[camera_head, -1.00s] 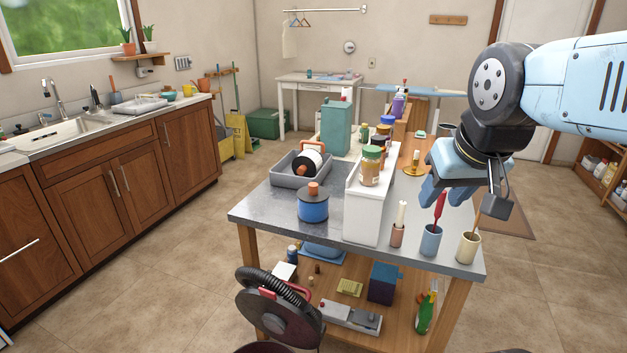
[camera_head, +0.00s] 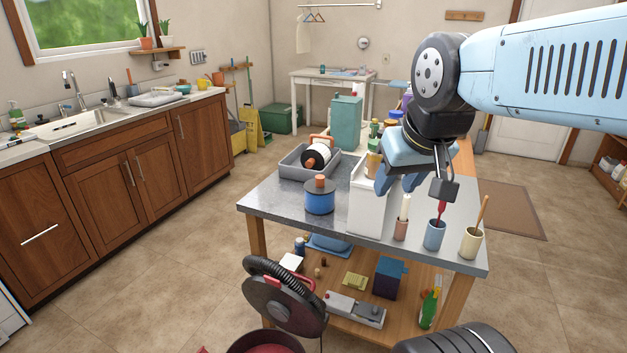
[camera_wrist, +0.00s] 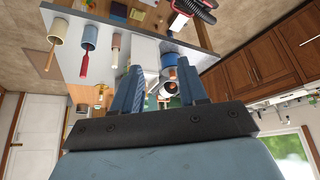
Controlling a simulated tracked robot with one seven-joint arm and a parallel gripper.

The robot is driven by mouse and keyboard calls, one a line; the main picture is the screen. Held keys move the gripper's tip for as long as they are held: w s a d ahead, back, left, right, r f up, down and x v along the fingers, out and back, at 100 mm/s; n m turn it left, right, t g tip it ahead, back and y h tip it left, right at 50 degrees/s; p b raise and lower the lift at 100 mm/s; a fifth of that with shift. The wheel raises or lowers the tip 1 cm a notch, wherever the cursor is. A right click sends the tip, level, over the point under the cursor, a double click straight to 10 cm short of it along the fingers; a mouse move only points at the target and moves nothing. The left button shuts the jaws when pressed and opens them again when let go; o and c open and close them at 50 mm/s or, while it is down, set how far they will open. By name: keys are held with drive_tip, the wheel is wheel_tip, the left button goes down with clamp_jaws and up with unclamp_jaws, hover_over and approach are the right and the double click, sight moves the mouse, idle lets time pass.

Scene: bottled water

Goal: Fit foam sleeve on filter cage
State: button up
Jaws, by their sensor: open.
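A blue cylinder (camera_head: 319,202) with a dark top and an orange knob stands upright on the grey worktop; it also shows in the wrist view (camera_wrist: 169,61). Behind it, a white roll (camera_head: 319,156) with a black end and an orange handle lies tilted in a grey tray (camera_head: 291,168). I cannot tell for sure which of these is the foam sleeve or the filter cage. My gripper (camera_head: 398,185), with blue fingers, is open and empty above the white box, to the right of the blue cylinder. In the wrist view its fingers (camera_wrist: 158,68) are spread apart.
A tall white box (camera_head: 367,210) with jars above it stands beside the blue cylinder. A blue cup (camera_head: 434,236) and a cream cup (camera_head: 471,243) stand at the right front. A teal canister (camera_head: 346,121) is behind. A round dark machine with a hose (camera_head: 284,302) stands before the table.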

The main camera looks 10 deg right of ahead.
drive_tip(key=shift+o, duration=1.4)
drive_tip(key=shift+w+r, duration=0.15)
drive_tip(key=shift+o, duration=1)
drive_tip(key=w+a+r+m+g, duration=0.1)
drive_tip(key=w+r+m, duration=0.1)
drive_tip(key=w, duration=0.9)
drive_tip(key=shift+w+r, duration=0.35)
drive_tip(key=shift+r, duration=0.3)
drive_tip(key=m+g, duration=0.5)
drive_tip(key=m, duration=0.1)
hover_over(320, 177)
wheel_tip(320, 177, down, 18)
drive_tip(key=shift+w+f, duration=0.15)
drive_tip(key=shift+f, duration=4.8)
